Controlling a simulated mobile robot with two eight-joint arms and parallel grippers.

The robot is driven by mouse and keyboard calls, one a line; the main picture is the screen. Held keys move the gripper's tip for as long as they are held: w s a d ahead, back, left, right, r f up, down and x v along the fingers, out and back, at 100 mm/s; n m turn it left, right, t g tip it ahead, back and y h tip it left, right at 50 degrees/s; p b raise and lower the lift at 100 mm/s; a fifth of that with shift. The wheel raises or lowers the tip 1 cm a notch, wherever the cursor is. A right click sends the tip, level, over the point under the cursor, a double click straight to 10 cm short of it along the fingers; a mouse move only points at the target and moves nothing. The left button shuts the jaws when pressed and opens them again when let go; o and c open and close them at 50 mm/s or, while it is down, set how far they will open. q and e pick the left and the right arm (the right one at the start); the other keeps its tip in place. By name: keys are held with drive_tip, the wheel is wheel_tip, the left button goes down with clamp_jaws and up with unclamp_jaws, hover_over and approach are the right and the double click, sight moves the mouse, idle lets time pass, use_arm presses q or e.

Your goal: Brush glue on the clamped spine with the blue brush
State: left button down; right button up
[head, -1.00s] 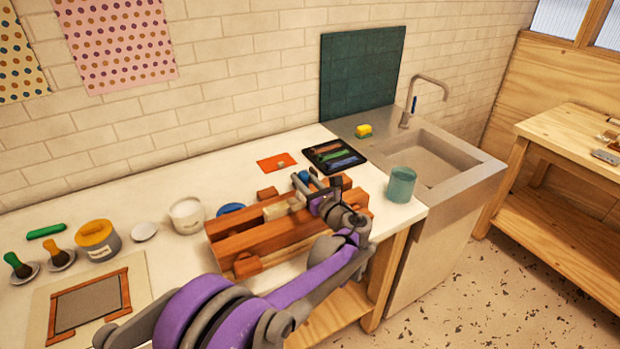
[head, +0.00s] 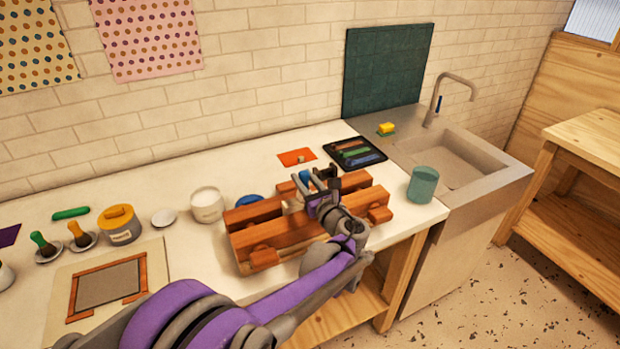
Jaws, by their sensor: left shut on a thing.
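The wooden clamp press (head: 265,237) lies on the worktop at the front. A pale spine (head: 289,206) shows between its beams, mostly hidden behind my left gripper. My left gripper (head: 318,186) is over the middle of the press and shut on the blue brush (head: 305,177). Only a small blue part of the brush shows between the fingers. Its bristles are hidden, so I cannot tell whether they touch the spine. A white pot (head: 207,205) stands left of the press; its contents are unclear. My right gripper is not in view.
A teal cup (head: 422,185) stands right of the press, near the sink (head: 455,158). A black tray (head: 357,154) lies behind.

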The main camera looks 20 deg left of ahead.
use_arm(q)
drive_tip(key=shift+s+a+f, duration=0.1)
drive_tip(key=shift+s+a, duration=0.85)
drive_tip(key=shift+s, duration=0.2)
drive_tip(key=shift+s+a, duration=0.95)
drive_tip(key=shift+s, duration=0.2)
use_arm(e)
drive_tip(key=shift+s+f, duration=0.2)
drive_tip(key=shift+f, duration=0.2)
use_arm(q)
wheel_tip(320, 180, up, 6)
drive_tip(key=p, duration=0.2)
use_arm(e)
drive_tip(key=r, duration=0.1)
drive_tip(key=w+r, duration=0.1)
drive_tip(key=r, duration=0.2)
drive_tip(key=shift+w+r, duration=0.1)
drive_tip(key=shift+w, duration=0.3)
use_arm(q)
wheel_tip(320, 180, up, 3)
drive_tip(key=shift+w+f+p, duration=0.1)
drive_tip(key=shift+w+p, duration=0.05)
drive_tip(key=shift+p, duration=0.75)
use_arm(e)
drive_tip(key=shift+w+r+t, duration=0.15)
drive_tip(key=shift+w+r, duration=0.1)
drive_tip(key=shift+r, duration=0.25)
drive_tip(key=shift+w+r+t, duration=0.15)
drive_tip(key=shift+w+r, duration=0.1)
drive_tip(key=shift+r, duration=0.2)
